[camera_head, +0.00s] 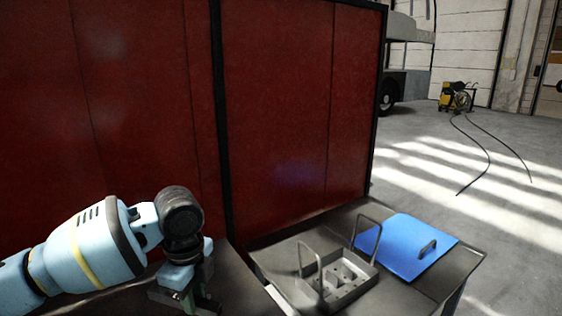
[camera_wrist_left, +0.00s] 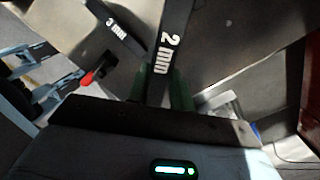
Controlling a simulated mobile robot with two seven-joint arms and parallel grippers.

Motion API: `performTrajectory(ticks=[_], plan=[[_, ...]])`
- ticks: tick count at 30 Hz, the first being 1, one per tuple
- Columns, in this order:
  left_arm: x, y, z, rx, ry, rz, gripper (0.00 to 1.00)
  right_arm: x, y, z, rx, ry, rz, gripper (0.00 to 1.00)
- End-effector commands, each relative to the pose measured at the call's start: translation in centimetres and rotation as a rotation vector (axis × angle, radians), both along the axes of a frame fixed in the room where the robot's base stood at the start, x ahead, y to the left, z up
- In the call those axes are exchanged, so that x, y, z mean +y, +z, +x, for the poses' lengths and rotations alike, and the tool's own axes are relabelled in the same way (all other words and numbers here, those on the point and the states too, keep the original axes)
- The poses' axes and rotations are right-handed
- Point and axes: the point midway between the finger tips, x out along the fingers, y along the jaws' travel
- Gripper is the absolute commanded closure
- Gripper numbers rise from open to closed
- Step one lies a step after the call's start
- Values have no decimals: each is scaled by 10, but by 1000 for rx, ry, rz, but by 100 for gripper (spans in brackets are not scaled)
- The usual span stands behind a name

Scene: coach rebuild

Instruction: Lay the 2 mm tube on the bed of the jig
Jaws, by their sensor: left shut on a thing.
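The 2 mm tube (camera_wrist_left: 170,45) is a dark bar with a white "2 mm" label in the left wrist view. My left gripper (camera_wrist_left: 166,90) is shut on it, with a green finger on either side. In the head view, the left gripper (camera_head: 203,298) points down near the bottom edge, over a dark grey surface, and the tube cannot be made out there. A dark bar marked "3 mm" (camera_wrist_left: 116,29) lies to the left of the held tube. A red-tipped lever (camera_wrist_left: 88,77) shows at left, perhaps part of the jig. The jig's bed cannot be told for sure.
A grey metal holder (camera_head: 352,291) with holes and two upright handles stands on the grey table (camera_head: 447,281). A blue panel (camera_head: 405,246) with a handle lies right of it. A red panelled wall (camera_head: 290,130) rises close behind. A yellow machine (camera_head: 456,98) stands far off.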

Motion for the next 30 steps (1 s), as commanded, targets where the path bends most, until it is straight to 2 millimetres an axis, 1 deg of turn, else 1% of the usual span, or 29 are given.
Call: performTrajectory(ticks=[3,17,30], plan=[[6,-5,-9,-7,170,-3,100,0,1,0,-1,0,0,64],[24,-27,-49,-18,833,-23,100,0,1,1,-3,1,1,64],[39,-46,-94,-8,1466,-37,100,1,0,0,-1,0,2,64]])
